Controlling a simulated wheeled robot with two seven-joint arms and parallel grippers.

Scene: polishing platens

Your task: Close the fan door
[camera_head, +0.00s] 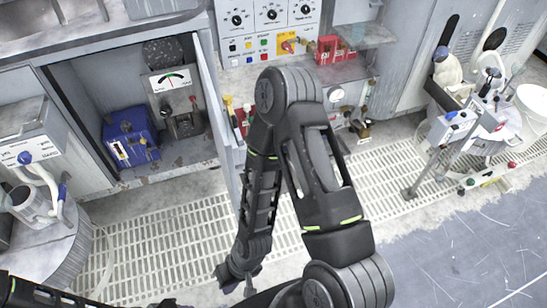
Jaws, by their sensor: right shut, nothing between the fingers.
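The fan door is a thin grey panel (217,105) standing open at the right side of a grey cabinet. It sticks out toward me and I see it nearly edge-on. The cabinet's open compartment holds a blue box (131,137) and a gauge unit (176,85). My right arm bends over in the middle of the view, and its gripper (238,281) points down low in front of the door, over the floor grating. It is shut and empty, apart from the door. Only part of my left arm shows at the bottom left edge; its gripper is not clearly seen.
A control panel (270,22) with knobs and a red switch stands behind my right arm. Slotted floor grating (165,235) lies in front of the cabinet. A round drum (45,250) with hoses stands at left. A stand with a small box (452,127) is at right.

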